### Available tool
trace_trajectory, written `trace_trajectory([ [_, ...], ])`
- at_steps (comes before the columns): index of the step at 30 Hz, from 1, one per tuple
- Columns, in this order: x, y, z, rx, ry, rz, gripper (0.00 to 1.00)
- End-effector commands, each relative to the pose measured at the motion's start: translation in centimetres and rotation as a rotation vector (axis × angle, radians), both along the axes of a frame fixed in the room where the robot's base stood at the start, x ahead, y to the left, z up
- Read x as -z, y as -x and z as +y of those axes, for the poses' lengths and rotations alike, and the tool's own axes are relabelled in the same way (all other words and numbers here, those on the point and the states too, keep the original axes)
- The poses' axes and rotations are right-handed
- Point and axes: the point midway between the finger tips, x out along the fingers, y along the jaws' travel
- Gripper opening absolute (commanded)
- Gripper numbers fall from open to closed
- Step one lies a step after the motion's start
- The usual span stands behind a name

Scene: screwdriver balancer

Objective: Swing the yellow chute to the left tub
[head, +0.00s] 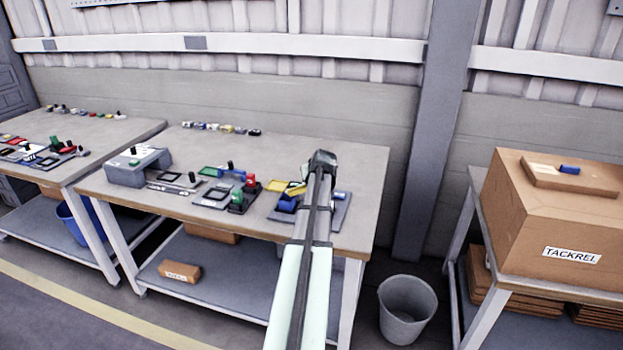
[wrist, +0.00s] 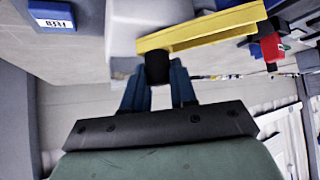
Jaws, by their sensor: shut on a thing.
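The yellow chute (wrist: 205,27) is a flat bar crossing the upper part of the wrist view, beside a grey-white housing (wrist: 140,22). A black knob (wrist: 158,69) sits below the chute's end. My gripper (wrist: 157,75) is shut on this knob with its two blue fingers. In the head view the chute (head: 296,188) shows left of my arm, on a grey base board. One blue tub (head: 287,205) is just below it; another blue part (head: 339,195) is right of my arm. A blue labelled tub (wrist: 52,16) is at the wrist view's upper left. My arm hides the gripper in the head view.
A red and green fixture (head: 243,194) stands close left of the chute board. A grey box (head: 139,167) and other small fixtures lie farther left on the workbench (head: 270,155). Small parts line its back edge. The bench's right end is clear.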

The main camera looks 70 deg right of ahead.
Motion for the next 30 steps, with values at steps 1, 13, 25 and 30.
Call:
trace_trajectory([
  [1, 0.11, -0.18, 0.12, 0.027, -0.003, 0.002, 0.0],
  [13, 0.1, -0.14, -0.01, 0.182, -0.004, -0.001, 0.0],
  [25, 0.11, -0.11, -0.05, 0.202, -0.005, -0.001, 0.0],
  [30, 0.11, -0.11, -0.07, 0.202, -0.005, -0.001, 0.28],
])
